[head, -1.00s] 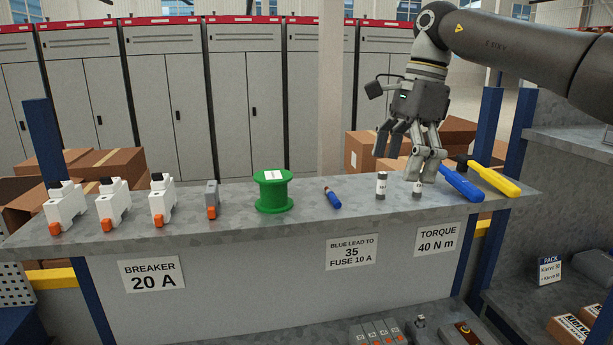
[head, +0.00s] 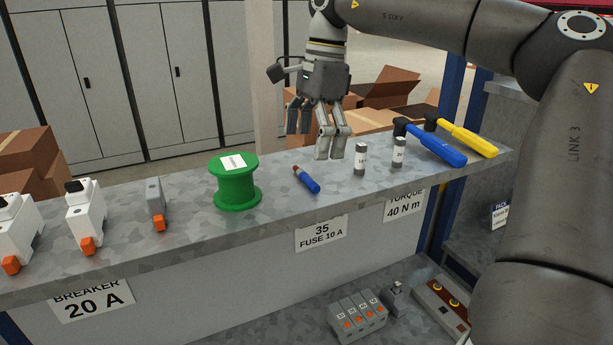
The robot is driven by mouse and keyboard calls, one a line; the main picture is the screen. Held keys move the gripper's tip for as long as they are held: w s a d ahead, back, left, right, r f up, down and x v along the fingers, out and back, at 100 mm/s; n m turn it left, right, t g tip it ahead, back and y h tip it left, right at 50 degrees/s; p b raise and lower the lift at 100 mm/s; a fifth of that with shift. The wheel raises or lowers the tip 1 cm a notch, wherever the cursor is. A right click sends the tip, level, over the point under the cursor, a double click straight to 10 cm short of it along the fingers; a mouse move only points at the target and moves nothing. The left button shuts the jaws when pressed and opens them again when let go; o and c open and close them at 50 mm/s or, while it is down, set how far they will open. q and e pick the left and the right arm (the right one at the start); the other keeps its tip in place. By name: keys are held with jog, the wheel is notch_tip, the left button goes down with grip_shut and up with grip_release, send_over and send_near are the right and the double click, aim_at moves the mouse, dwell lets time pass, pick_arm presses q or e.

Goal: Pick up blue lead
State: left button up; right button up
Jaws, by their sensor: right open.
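The blue lead (head: 307,180) is a short blue piece with a brown end. It lies on the grey shelf top (head: 268,215), between the green spool and the small cylinders. My right gripper (head: 328,155) is open and empty. In the picture it hangs fingers down, just above and to the right of the blue lead, apart from it. My left gripper is out of view.
A green spool (head: 236,182) stands left of the lead. Two small fuse cylinders (head: 360,159) (head: 398,153) stand upright to the right. Blue (head: 437,145) and yellow (head: 466,138) torque tools lie farther right. A grey part (head: 156,204) and white breakers (head: 84,216) stand at left.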

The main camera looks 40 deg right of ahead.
aim_at(307, 175)
jog(key=shift+w+a+f+p, duration=0.1)
jog(key=shift+w+f+p, duration=0.1)
jog(key=shift+f+p, duration=0.4)
jog(key=shift+w+a+f+p, duration=0.1)
jog(key=shift+w+f+p, duration=0.1)
jog(key=shift+f+p, duration=0.35)
notch_tip(307, 175, down, 2)
jog(key=shift+f+p, duration=0.1)
jog(key=shift+p, duration=0.25)
jog(key=shift+f, duration=0.35)
jog(key=shift+a+f, duration=0.1)
jog(key=shift+c, duration=0.3)
jog(key=c, duration=0.7)
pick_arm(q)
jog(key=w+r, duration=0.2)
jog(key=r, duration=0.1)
pick_arm(e)
jog(key=shift+s, duration=0.2)
jog(key=c, duration=0.7)
